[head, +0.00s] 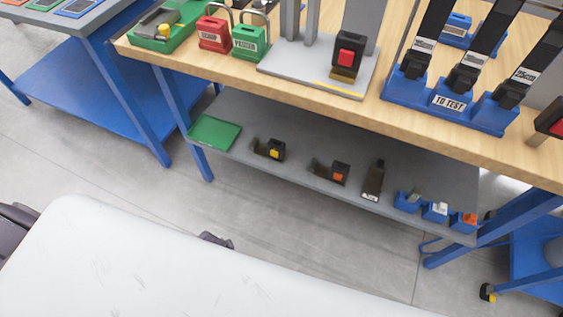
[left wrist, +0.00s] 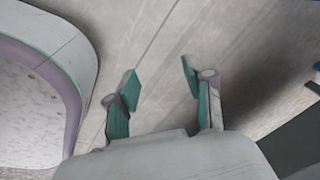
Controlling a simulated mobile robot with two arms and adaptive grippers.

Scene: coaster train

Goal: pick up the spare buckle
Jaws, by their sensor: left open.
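Several buckle-like pieces are in the head view, and I cannot tell which is the spare. On the grey lower shelf (head: 300,160) lie a dark buckle with a yellow button (head: 275,150), a dark buckle with an orange-red button (head: 340,173), and a dark strap piece with a white label (head: 373,180). On the wooden bench top (head: 205,72), a black buckle with a red button (head: 347,57) sits on a grey stand. My left gripper (left wrist: 162,80) is open and empty above the grey floor in the left wrist view. My right gripper is not in view.
A green tray (head: 214,132) lies at the shelf's left end, with small blue blocks (head: 437,210) at its right. A blue "TO TEST" holder (head: 450,103) with black straps stands on the bench. A blue bench leg (head: 188,125) borders the shelf's left.

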